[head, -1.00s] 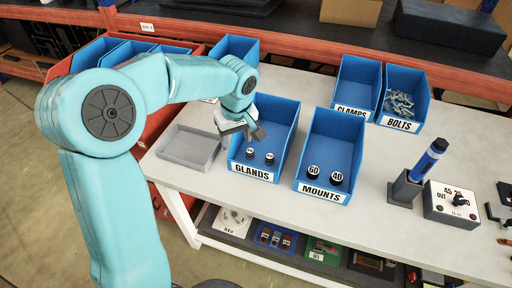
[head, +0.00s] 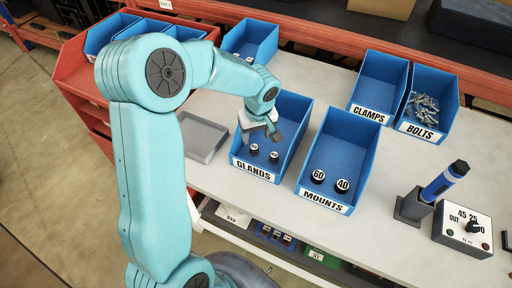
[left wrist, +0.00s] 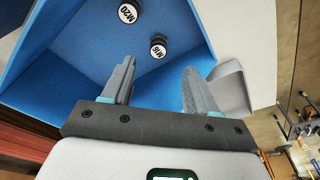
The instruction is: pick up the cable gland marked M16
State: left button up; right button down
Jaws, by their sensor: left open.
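The M16 gland (left wrist: 158,48), a small black cap with a white top, stands in the blue GLANDS bin (head: 292,118). The M20 gland (left wrist: 128,12) stands beside it. In the head view both show as small black caps near the bin's front; their marks are too small to read there, but the left one (head: 254,149) appears to be M16. My left gripper (head: 262,135) is open and empty, above the glands. In the left wrist view its fingers (left wrist: 157,78) point into the bin, with M16 beyond and between the tips. My right gripper is not in view.
A grey tray (head: 203,137) lies left of the GLANDS bin. The MOUNTS bin (head: 341,143) stands close on its right, with CLAMPS (head: 382,85) and BOLTS (head: 433,94) bins behind. A blue-handled tool in a holder (head: 412,207) and a dial box (head: 463,231) are at the right.

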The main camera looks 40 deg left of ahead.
aim_at(254, 147)
pick_arm(q)
jog(key=f, duration=0.3)
jog(key=shift+w+a+f, duration=0.1)
jog(key=shift+w+a, duration=0.1)
jog(key=shift+a, duration=0.2)
jog(key=shift+s+f+p, duration=0.2)
jog(key=shift+f+p, duration=0.1)
jog(key=shift+f, duration=0.05)
jog(key=f, duration=0.1)
jog(key=f+p, duration=0.1)
jog(key=f, duration=0.1)
jog(key=w+a+f, duration=0.1)
jog(key=shift+w+a+f, duration=0.1)
jog(key=shift+f, duration=0.3)
jog(key=c, duration=1)
jog(key=shift+c, duration=0.2)
